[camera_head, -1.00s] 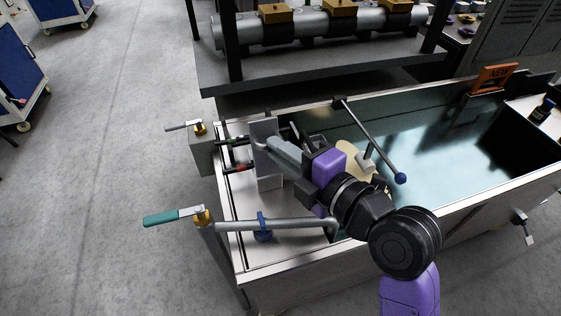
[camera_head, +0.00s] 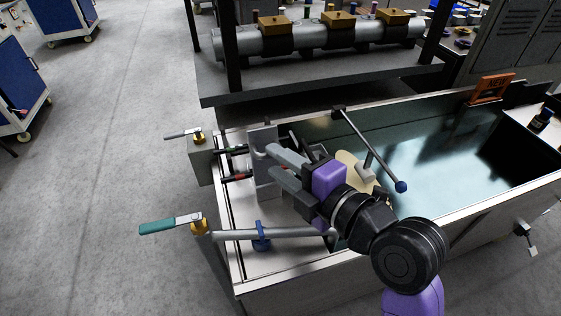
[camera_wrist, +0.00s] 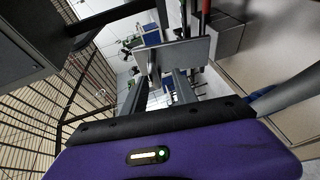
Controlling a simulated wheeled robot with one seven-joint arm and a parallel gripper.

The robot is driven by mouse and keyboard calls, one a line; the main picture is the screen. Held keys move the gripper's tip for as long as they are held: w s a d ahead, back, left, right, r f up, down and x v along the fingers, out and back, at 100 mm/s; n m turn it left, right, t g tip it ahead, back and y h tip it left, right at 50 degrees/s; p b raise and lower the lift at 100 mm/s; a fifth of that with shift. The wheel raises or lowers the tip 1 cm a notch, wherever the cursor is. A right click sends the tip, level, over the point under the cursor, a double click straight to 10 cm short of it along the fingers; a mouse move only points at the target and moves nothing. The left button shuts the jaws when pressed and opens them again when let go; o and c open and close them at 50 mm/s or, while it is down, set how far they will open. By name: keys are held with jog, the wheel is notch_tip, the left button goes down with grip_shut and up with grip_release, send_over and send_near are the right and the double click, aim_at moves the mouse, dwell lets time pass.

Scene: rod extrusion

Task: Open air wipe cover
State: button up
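A grey upright plate (camera_head: 264,140), which I take to be the air wipe cover, stands at the left end of the metal tank. It also shows ahead of the fingers in the wrist view (camera_wrist: 188,51). My gripper (camera_head: 269,160) is at this plate, with its two grey fingers apart and pointing left. The wrist view shows a gap between the fingers (camera_wrist: 161,86), with nothing clearly held. The fingertips overlap the plate in the head view; I cannot tell whether they touch it.
The open tank (camera_head: 440,140) extends right. A rod with a blue ball (camera_head: 401,186) slants over it. A pipe with a blue clamp (camera_head: 261,236) lies in front of my gripper. Teal-handled (camera_head: 171,226) and grey-handled (camera_head: 184,135) valves stand left. A bench with a large cylinder (camera_head: 320,40) is behind.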

jog(key=v, duration=0.7)
jog(key=shift+s+d, duration=0.25)
jog(key=shift+s, duration=0.05)
dwell(0.3)
